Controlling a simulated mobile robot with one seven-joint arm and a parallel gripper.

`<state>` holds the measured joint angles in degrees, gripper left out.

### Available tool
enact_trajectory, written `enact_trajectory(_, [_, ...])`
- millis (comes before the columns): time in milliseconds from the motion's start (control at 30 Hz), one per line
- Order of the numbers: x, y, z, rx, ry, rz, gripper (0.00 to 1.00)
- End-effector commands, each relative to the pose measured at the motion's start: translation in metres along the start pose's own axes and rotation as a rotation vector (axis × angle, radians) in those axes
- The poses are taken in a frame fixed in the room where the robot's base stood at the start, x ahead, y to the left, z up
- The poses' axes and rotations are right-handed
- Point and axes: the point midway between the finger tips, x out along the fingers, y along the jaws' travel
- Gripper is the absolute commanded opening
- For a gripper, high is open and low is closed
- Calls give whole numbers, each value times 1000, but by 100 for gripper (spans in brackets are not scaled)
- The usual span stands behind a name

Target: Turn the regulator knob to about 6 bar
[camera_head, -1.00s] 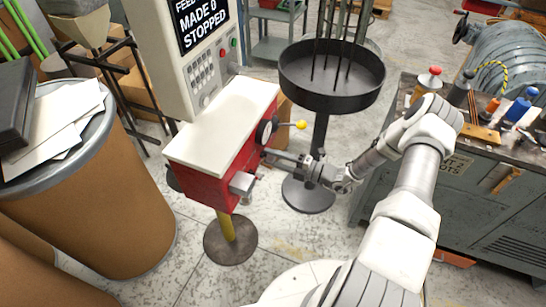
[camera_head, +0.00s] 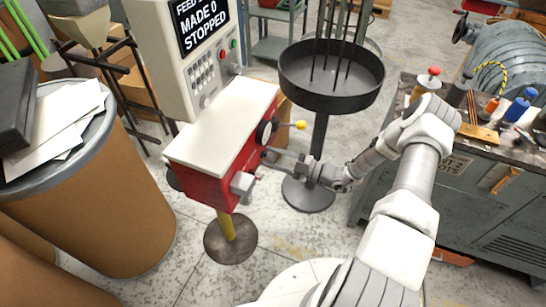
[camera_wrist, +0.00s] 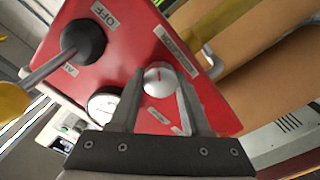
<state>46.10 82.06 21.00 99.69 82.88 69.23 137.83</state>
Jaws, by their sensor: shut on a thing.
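The regulator knob (camera_wrist: 159,80) is a round silver-white knob with a red mark, on the red panel (camera_wrist: 143,37) of the machine. My gripper (camera_wrist: 160,92) has its two fingers on either side of the knob and is shut on it. A round white pressure gauge (camera_wrist: 102,106) sits just left of the left finger in the wrist view, partly covered by it; its reading is too small to tell. In the head view my gripper (camera_head: 270,155) reaches from the right to the side of the red cabinet (camera_head: 197,186), and the knob is hidden there.
A black rotary switch (camera_wrist: 84,41) with a yellow-tipped lever is close to the gauge. A black round tray on a stand (camera_head: 332,92) is behind my wrist, and a workbench (camera_head: 455,190) is at the right.

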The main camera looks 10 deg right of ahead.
Motion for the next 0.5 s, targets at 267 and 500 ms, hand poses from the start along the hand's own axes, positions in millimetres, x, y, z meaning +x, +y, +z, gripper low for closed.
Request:
enact_trajectory(267, [-1, 0, 0, 29, -2, 0, 0])
enact_trajectory(500, [-1, 0, 0, 29, -2, 0, 0])
